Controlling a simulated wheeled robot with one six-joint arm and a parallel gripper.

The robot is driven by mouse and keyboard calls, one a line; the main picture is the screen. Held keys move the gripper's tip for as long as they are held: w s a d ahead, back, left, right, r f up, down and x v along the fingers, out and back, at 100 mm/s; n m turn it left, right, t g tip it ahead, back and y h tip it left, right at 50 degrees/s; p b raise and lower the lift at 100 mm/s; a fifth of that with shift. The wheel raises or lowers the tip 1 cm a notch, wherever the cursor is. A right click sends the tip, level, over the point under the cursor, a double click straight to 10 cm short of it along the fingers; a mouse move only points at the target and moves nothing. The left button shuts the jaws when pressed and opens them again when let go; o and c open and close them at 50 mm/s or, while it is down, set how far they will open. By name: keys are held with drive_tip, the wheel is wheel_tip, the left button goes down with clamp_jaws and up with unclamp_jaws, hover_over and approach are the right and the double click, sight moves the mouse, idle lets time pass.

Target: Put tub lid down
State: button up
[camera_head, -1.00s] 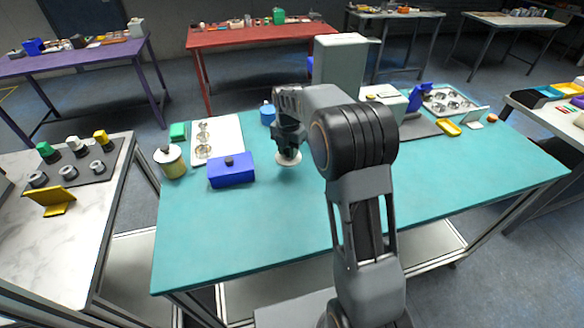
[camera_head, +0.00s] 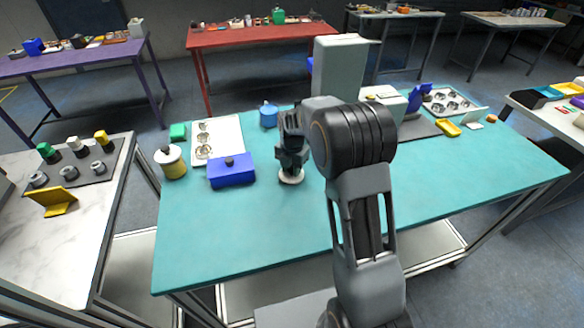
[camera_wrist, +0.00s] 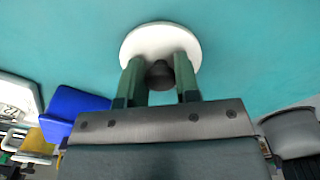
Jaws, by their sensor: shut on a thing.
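The tub lid (camera_head: 291,178) is a round white disc with a dark knob. It is low at the teal table (camera_head: 260,235), right of the blue box; I cannot tell whether it touches the tabletop. My gripper (camera_head: 290,166) points down over it. In the wrist view my gripper (camera_wrist: 160,78) has its two fingers on either side of the knob, and the white lid (camera_wrist: 158,42) shows flat beyond them. The knob is partly hidden between the fingers.
A blue box (camera_head: 232,172) and a yellow tub with a white top (camera_head: 171,162) stand to the left. A white tray (camera_head: 222,132) and a blue container (camera_head: 268,115) are behind. A tall grey-green box (camera_head: 340,66) stands behind my arm. The table's front is clear.

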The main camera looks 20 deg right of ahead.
drive_tip(key=shift+f, duration=0.15)
drive_tip(key=o, duration=0.9)
drive_tip(key=s+r+m+t, duration=0.1)
drive_tip(key=s+r+m, duration=0.2)
drive_tip(key=r, duration=0.5)
drive_tip(key=s+r+m, duration=0.2)
drive_tip(key=r+m, duration=0.1)
drive_tip(key=r, duration=0.4)
drive_tip(key=s+f+m+t, duration=0.2)
drive_tip(key=s+m+t, duration=0.1)
drive_tip(key=s+m, duration=1.5)
drive_tip(key=shift+m, duration=1.5)
drive_tip(key=shift+f, duration=0.1)
